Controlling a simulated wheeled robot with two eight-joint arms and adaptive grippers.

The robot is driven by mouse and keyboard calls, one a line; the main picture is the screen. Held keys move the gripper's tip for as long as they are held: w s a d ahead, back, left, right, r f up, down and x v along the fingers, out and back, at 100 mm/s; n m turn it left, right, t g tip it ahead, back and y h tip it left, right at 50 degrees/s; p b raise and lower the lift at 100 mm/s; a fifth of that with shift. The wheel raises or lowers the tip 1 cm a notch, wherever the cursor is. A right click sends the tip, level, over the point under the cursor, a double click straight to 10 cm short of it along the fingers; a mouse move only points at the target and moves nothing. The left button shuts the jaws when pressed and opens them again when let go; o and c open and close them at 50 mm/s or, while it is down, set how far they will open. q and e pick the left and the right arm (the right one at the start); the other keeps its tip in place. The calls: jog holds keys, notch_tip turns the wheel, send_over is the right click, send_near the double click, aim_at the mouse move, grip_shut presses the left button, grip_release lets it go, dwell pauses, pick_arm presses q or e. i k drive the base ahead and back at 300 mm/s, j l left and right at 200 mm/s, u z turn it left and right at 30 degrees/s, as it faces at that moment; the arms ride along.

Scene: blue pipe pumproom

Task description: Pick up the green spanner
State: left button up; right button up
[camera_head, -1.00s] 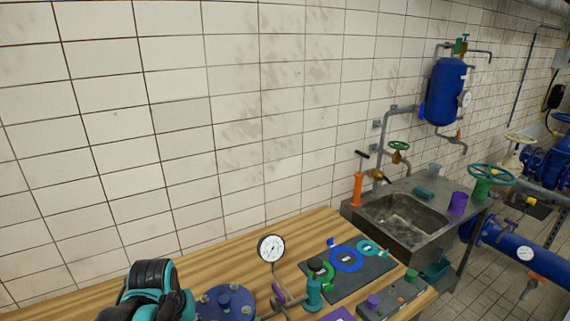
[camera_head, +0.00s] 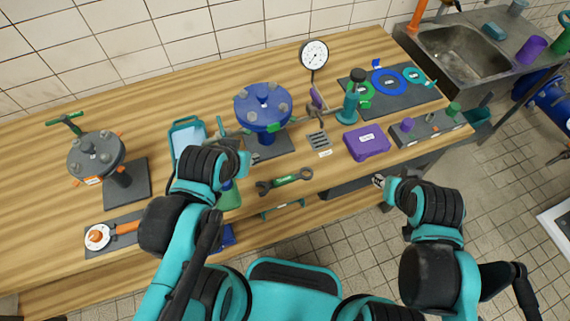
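The green spanner (camera_head: 286,180) lies flat on the wooden workbench near its front edge, with a green middle and dark ends. My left gripper (camera_head: 243,164) is to the left of the spanner and a little farther back, apart from it in the picture; my own arm largely hides its fingers. My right gripper (camera_head: 379,181) is to the right of the spanner, past the bench's front edge in the picture. It is small and seen end-on, so its opening is unclear.
A blue flanged fitting (camera_head: 262,106) stands behind the spanner. A purple block (camera_head: 367,143) and a slotted grey plate (camera_head: 319,141) lie to its right. Bare wood surrounds the spanner.

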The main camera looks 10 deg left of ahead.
aim_at(280, 180)
jog(key=i+l+u, duration=0.1)
jog(key=l+u, duration=0.15)
jog(key=l, duration=0.15)
jog(key=i+l+u, duration=0.1)
jog(key=l+u, duration=0.4)
jog(key=l, duration=0.25)
jog(key=u, duration=0.9)
jog(key=i+l, duration=0.05)
